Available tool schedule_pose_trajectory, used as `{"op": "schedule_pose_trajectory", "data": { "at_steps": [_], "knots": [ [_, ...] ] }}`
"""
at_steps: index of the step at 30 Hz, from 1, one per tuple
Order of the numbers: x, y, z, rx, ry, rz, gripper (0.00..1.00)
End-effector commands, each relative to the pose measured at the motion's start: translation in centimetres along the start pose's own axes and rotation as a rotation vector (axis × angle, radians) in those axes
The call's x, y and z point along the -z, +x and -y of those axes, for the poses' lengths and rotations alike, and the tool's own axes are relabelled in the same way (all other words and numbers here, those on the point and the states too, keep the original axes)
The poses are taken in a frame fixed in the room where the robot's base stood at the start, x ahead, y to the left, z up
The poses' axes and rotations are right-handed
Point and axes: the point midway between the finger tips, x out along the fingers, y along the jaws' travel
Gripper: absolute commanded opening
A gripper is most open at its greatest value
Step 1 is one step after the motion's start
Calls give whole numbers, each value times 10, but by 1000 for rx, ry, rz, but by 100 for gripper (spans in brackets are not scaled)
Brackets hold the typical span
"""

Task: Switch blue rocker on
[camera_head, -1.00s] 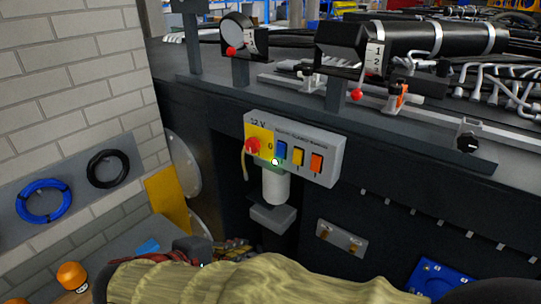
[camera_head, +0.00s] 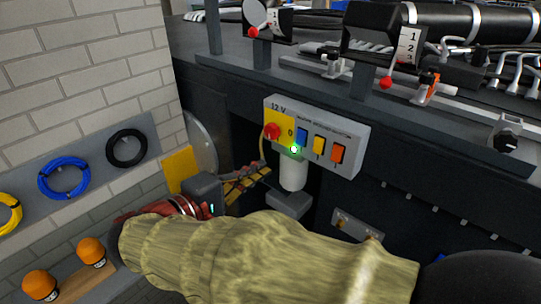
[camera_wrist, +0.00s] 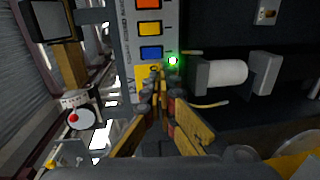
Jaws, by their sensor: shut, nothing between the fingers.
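The grey 12 V control box (camera_head: 353,133) is on the dark chassis side. It carries a red knob (camera_head: 272,131) on a yellow plate, then the blue rocker (camera_head: 302,138), a yellow rocker (camera_head: 319,145) and an orange rocker (camera_head: 337,153). My gripper (camera_head: 266,171) is below and left of the box, with its fingers together and empty. In the wrist view the fingertips (camera_wrist: 158,80) overlap the yellow plate, just below the blue rocker (camera_wrist: 151,53) in the picture. The red knob cannot be made out there. I cannot tell whether the fingertips touch the box.
A green glowing spot (camera_head: 294,149) shows at the box's lower edge. A white cylinder (camera_head: 293,174) hangs under the box. A rail with levers runs above. A brick wall (camera_head: 90,60) with cable coils stands at left.

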Motion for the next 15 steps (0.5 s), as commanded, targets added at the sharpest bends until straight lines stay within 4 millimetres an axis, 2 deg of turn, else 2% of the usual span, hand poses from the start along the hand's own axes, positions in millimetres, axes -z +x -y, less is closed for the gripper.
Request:
{"op": "schedule_pose_trajectory", "data": {
  "at_steps": [15],
  "knots": [
    [-2,98,-2,0,-2,5,0]
  ]
}}
